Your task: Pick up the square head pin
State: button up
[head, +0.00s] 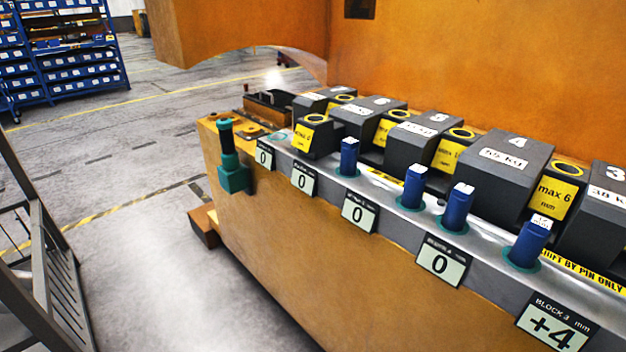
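Several blue pins stand upright in teal rings along the grey ledge. From left to right they are one blue pin (348,157), a second (414,187), a third (458,208) and a fourth (529,243). All have boxy tops with small white labels, so I cannot tell which one is the square head pin. My gripper is not in view.
Grey blocks (508,160) with number and weight labels, and yellow "max" tags (553,195), sit close behind the pins. Display plates (443,260) line the front edge. A grey metal frame (50,235) stands left. The floor between is open.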

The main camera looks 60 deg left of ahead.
aim_at(350, 146)
jog(key=u, duration=0.05)
jog(key=k, duration=0.1)
jog(key=z, duration=1.05)
jog(key=i, duration=0.95)
jog(key=u, duration=3.35)
jog(key=i, duration=0.5)
jog(key=k, duration=0.6)
jog(key=u, duration=0.55)
jog(key=i, duration=0.45)
jog(key=u, duration=0.65)
jog(key=i, duration=0.65)
